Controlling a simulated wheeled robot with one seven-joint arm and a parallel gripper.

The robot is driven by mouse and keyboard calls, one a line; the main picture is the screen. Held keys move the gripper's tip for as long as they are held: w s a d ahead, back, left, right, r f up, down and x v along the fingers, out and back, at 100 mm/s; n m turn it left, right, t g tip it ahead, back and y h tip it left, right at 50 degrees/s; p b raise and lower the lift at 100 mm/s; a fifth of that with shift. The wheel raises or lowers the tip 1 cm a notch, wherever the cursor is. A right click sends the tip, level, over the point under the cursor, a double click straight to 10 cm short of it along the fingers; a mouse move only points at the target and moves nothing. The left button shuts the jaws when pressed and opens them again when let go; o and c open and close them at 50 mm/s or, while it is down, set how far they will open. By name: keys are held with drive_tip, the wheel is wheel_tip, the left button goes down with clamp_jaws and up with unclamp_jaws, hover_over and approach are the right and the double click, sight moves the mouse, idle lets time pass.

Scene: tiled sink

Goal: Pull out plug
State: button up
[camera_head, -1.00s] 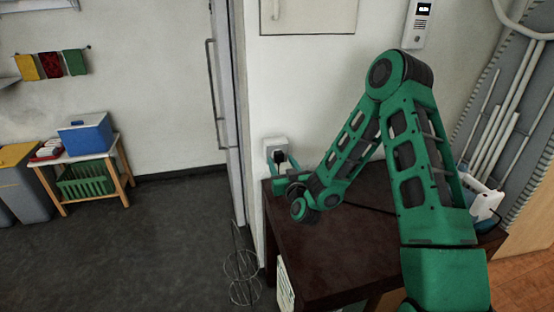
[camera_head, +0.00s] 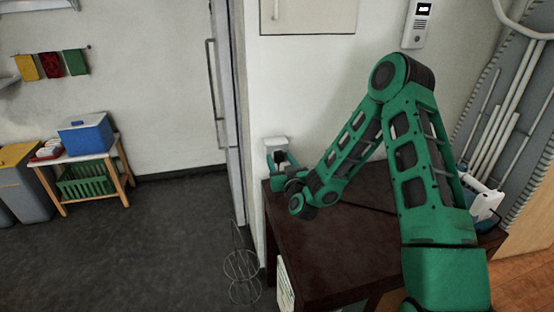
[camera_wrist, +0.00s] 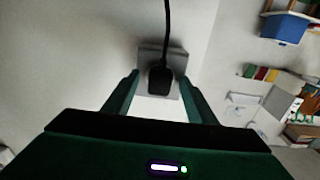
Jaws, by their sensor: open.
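In the wrist view my gripper (camera_wrist: 160,90) is open, with one green finger on each side of the plug. The fingers look apart from the plug, with a gap on both sides. The cord runs up and away from the plug in the wrist view.
The dark table (camera_head: 325,255) lies below my arm, its middle mostly clear. A white appliance (camera_head: 484,200) stands at its right end. A door frame (camera_head: 240,120) is just left of the socket, and a wire rack (camera_head: 242,275) stands on the floor.

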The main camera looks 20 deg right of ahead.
idle(0.3)
clamp_jaws()
drive_tip(key=shift+s, duration=0.15)
drive_tip(key=shift+s, duration=2.85)
